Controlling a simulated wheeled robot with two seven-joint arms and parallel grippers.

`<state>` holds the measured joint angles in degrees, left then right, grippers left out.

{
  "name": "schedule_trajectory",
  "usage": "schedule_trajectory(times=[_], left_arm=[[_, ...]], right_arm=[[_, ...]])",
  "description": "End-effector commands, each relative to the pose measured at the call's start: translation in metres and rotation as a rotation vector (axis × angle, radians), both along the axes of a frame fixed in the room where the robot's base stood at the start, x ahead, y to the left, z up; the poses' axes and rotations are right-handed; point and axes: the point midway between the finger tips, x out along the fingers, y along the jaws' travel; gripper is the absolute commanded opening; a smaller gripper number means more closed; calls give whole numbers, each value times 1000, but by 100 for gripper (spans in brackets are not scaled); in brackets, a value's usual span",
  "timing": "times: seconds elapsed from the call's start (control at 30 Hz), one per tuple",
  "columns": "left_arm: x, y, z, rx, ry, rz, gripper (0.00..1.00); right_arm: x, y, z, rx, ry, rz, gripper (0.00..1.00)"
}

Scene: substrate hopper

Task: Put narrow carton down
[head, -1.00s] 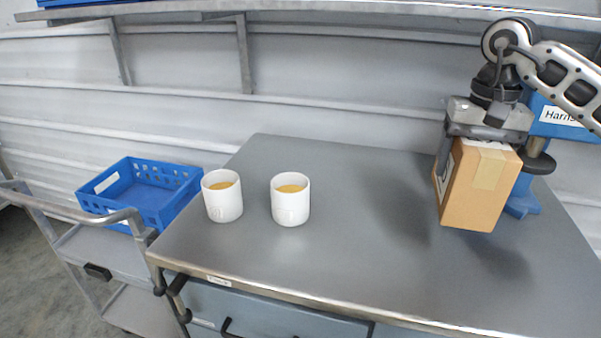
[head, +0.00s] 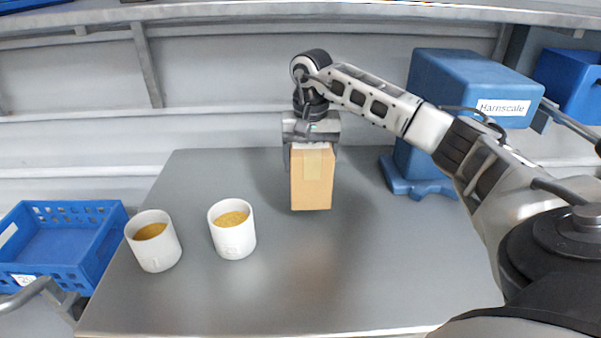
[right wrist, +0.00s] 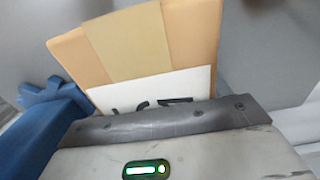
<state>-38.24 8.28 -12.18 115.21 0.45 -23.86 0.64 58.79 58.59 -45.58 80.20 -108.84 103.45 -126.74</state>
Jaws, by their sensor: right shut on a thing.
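The narrow carton (head: 312,185) is a tall brown cardboard box with a paler tape strip on top. It hangs upright from my right gripper (head: 311,146), over the back middle of the grey table (head: 380,285). My right gripper is shut on the carton's upper part from above. In the right wrist view the carton (right wrist: 190,35) fills the upper middle, with its tape strip and a white label with dark print. The cramped view leaves it unclear whether the carton's base touches the table. My left gripper is not in view.
Two white cups (head: 153,241) (head: 233,229) with yellowish-brown contents stand on the table's left part. A blue crate (head: 60,245) sits left of the table. A blue device labelled Harnscale (head: 460,90) stands at the back right. The table's front middle is clear.

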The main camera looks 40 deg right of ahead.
Motion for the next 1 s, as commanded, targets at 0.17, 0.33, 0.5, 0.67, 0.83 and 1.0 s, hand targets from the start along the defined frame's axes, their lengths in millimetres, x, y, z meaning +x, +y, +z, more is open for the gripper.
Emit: schedule_trajectory(times=[0.17, 0.33, 0.5, 0.67, 0.83, 1.0], left_arm=[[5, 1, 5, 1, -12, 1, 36], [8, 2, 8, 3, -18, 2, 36], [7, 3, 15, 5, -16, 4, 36], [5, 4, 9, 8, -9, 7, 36], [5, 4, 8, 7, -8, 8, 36], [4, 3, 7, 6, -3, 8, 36]], right_arm=[[13, 4, -15, 1, -2, 0, 35], [20, 6, -23, 1, -2, 1, 35], [19, 6, -46, 1, 2, 0, 35], [20, 5, -54, 0, -4, 0, 35], [20, 5, -54, 0, -3, 0, 35], [19, 6, -57, 0, 0, 0, 96]])
